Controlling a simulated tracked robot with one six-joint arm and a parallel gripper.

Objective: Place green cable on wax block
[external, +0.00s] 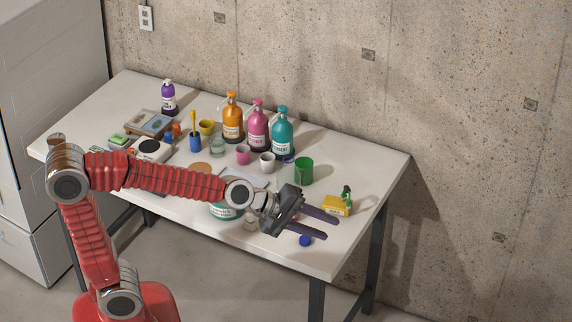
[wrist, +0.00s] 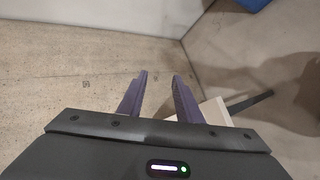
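A small yellow block (external: 336,207), which looks like the wax block, lies near the right end of the white table in the external view. A small green item (external: 347,193), perhaps the green cable, shows at the block's right rear and seems to rest on it; its exact shape and contact are too small to tell. My gripper (external: 331,229) is over the front right of the table, to the front left of the block, with its fingers pointing right. In the wrist view the gripper's fingers (wrist: 159,85) are apart with nothing between them. The block and green item are not visible there.
The table (external: 350,238) has a clear right end. A blue round object (external: 306,240) lies by its front edge. A concrete wall (external: 450,100) is behind. My arm hides part of the table.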

